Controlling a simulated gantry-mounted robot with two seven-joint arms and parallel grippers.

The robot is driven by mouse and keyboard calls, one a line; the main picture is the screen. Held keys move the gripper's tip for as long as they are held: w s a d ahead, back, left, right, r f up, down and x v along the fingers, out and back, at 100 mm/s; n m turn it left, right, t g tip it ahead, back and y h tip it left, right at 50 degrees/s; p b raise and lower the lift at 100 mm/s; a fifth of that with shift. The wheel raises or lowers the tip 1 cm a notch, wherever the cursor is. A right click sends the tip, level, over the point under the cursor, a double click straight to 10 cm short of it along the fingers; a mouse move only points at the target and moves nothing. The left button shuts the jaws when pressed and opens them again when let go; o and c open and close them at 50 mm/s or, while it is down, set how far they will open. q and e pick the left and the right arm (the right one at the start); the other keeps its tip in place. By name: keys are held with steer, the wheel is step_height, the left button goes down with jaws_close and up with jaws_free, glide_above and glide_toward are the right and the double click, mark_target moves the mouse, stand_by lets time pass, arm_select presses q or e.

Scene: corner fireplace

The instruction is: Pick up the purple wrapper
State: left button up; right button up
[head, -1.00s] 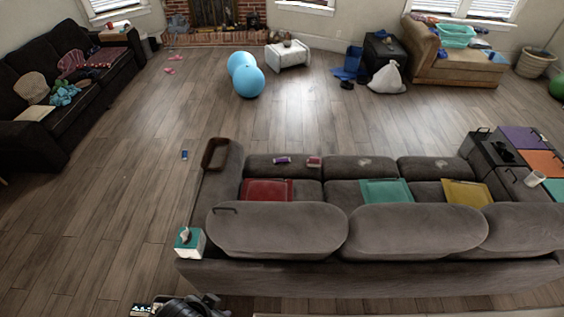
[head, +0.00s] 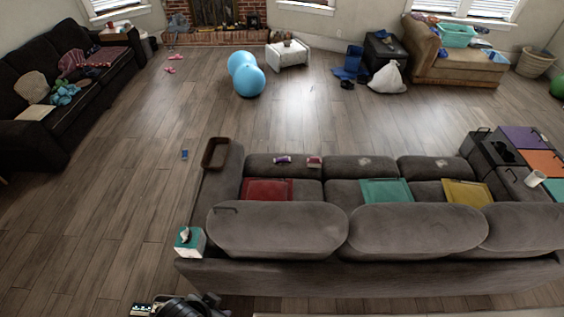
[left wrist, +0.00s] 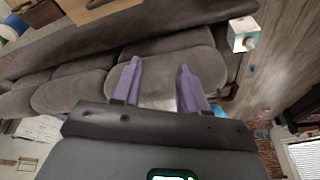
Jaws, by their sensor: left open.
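A small purple wrapper (head: 283,160) lies at the back of the grey sofa, above the red square, in the head view. A reddish-pink wrapper (head: 314,162) lies just right of it. My left gripper (left wrist: 159,68) is open and empty in the left wrist view, its two purple-grey fingers apart over the grey sofa cushions. The purple wrapper cannot be made out in the left wrist view. A dark part of my own arm shows at the bottom edge of the head view. My right gripper is not in view.
The grey sofa (head: 300,275) has its back toward me. A brown tray (head: 215,153) sits on its left armrest. A teal and white tissue box (head: 190,242) stands at its left end. Red, teal and yellow squares lie on the seats.

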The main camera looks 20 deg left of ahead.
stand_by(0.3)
arm_select(q)
steer(key=o, duration=0.8)
steer(key=shift+c, duration=0.2)
